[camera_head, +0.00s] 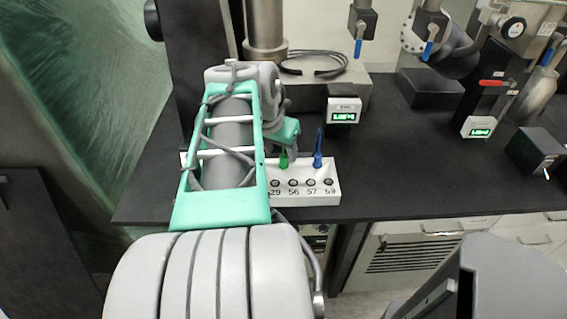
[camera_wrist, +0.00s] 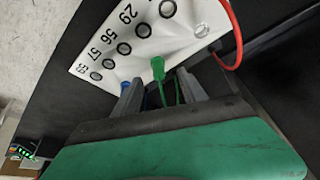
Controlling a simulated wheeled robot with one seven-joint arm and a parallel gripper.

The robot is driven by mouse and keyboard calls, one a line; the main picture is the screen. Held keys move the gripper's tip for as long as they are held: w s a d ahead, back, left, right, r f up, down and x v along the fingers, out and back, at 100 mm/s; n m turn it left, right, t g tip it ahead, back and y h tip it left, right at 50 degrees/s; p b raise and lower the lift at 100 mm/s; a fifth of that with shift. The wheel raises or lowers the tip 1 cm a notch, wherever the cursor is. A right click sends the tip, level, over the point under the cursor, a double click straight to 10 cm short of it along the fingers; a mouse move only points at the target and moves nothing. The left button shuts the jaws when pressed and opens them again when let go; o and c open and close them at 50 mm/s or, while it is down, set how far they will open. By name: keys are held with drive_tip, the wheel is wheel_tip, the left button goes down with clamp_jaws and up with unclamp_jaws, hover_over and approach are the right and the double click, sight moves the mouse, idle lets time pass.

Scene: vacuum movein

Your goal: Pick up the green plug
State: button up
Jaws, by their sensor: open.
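The green plug (camera_head: 284,160) stands upright at the back of the white numbered holder (camera_head: 312,194), partly hidden by my arm in the head view. In the wrist view the green plug (camera_wrist: 158,70) shows just beyond and between the two fingertips of my gripper (camera_wrist: 155,88). The fingers are apart, one on each side of the plug's line, and no grip on it shows. In the head view my gripper is mostly hidden behind my wrist, close to the plug. A blue plug (camera_head: 318,152) stands to the right of the green one; a bit of it shows beside the left finger in the wrist view.
The holder's front row has several round sockets with numbers. A red cable (camera_wrist: 236,30) curves beside the holder in the wrist view. Two small displays (camera_head: 344,116) (camera_head: 479,127) and metal piping stand behind and to the right. The black bench (camera_head: 420,185) is clear right of the holder.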

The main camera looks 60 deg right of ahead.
sight(283, 156)
drive_tip(key=x, duration=0.4)
drive_tip(key=shift+s+f, duration=0.1)
drive_tip(key=shift+c, duration=0.3)
clamp_jaws()
